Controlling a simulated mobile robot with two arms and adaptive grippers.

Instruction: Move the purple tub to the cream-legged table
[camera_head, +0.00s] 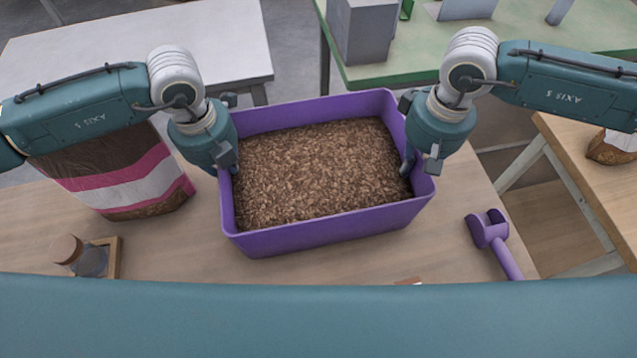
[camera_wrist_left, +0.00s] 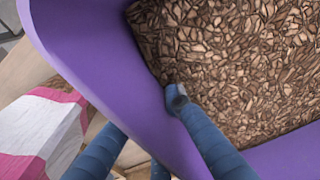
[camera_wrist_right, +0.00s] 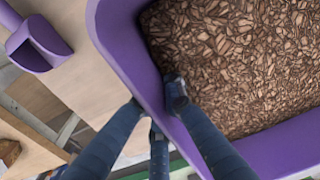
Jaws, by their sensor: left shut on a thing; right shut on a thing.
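The purple tub (camera_head: 330,231), full of brown wood-like chips (camera_head: 315,170), is level over the wooden table in front of me; I cannot tell whether its base touches the tabletop. My left gripper (camera_head: 230,168) is shut on its left wall, with one finger inside against the chips, as the left wrist view (camera_wrist_left: 150,120) also shows. My right gripper (camera_head: 412,165) is shut on its right wall in the same way, also in the right wrist view (camera_wrist_right: 155,110). A wooden table with cream legs (camera_head: 600,180) stands at the right, partly cut off.
A pink, white and brown bag (camera_head: 125,180) stands left of the tub. A corked jar (camera_head: 85,257) is at front left. A purple scoop (camera_head: 492,238) lies to the right. Behind are a white table (camera_head: 140,50) and a green-topped table (camera_head: 410,62). A bag (camera_head: 612,150) sits on the cream-legged table.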

